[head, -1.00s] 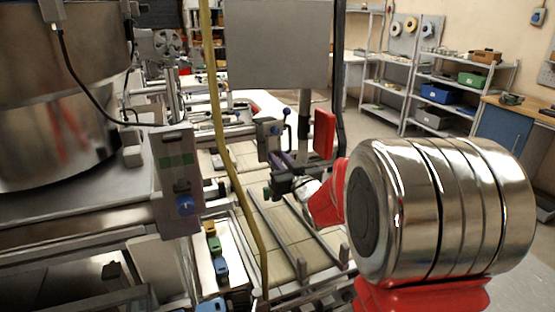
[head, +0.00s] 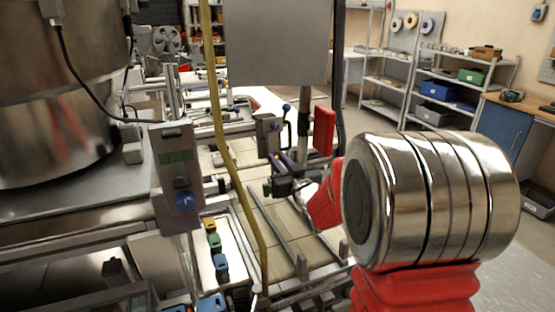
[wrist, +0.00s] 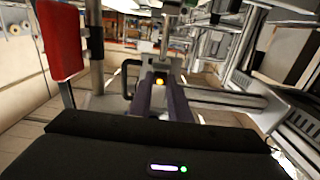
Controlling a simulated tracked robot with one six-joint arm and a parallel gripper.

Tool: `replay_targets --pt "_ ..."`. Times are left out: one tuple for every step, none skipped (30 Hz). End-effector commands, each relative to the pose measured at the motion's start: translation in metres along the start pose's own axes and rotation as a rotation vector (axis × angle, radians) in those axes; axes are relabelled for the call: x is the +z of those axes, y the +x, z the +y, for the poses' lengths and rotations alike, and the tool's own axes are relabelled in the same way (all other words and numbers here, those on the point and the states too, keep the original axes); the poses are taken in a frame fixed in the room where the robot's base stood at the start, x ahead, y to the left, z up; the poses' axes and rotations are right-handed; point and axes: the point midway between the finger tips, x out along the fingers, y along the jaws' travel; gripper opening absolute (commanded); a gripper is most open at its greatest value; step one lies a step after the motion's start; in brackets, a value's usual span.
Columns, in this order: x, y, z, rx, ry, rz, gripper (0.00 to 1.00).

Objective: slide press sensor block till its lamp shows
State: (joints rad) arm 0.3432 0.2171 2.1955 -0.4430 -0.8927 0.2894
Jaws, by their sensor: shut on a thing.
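The grey sensor block (head: 268,137) is on the rail frame near the middle of the head view, with a blue-tipped lever and a black loop handle at its right. In the wrist view the block (wrist: 163,72) is straight ahead, and a small lamp (wrist: 159,82) glows orange between my fingers. My gripper (head: 271,172) is at the block's lower end in the head view; it also shows in the wrist view (wrist: 161,88). Its dark jaws are shut on the block's lower part. The exact contact faces are hidden.
A red plate (head: 323,130) on a grey post stands just right of the block. A yellow hose (head: 222,120) hangs in front at the left. A control box (head: 176,170) with a blue knob and a large metal drum (head: 60,90) are at the left. Shelves stand at the back right.

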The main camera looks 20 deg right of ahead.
Motion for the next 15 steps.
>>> replay_targets --pt "0.0009 -0.0003 0.0000 0.000 0.000 -0.002 0.00" --pt "0.0010 -0.0002 -0.0001 0.000 0.000 -0.002 0.17" --pt "0.0009 -0.0002 0.0000 0.000 0.000 -0.002 0.20" --pt "0.0009 -0.0002 0.0000 0.000 0.000 -0.002 0.22" --pt "0.0008 -0.0002 0.0000 0.000 0.000 -0.002 0.24" --pt "0.0007 -0.0002 -0.0001 0.000 0.000 -0.002 0.27" --pt "0.0007 -0.0002 -0.0001 0.000 0.000 -0.002 0.29" --pt "0.0006 -0.0002 0.0000 0.000 0.000 -0.002 0.31" --pt "0.0006 -0.0001 0.0000 0.000 0.000 -0.002 0.34" --pt "0.0005 -0.0001 0.0000 0.000 0.000 -0.001 0.36" --pt "0.0005 -0.0001 0.0000 0.000 0.000 -0.001 0.36" --pt "0.0004 -0.0001 0.0000 0.000 0.000 -0.001 0.36" --pt "0.0004 -0.0001 0.0000 0.000 0.000 -0.001 0.36" --pt "0.0004 -0.0001 -0.0001 0.000 0.000 -0.001 0.36" --pt "0.0003 -0.0001 0.0000 0.000 0.000 -0.001 0.36"
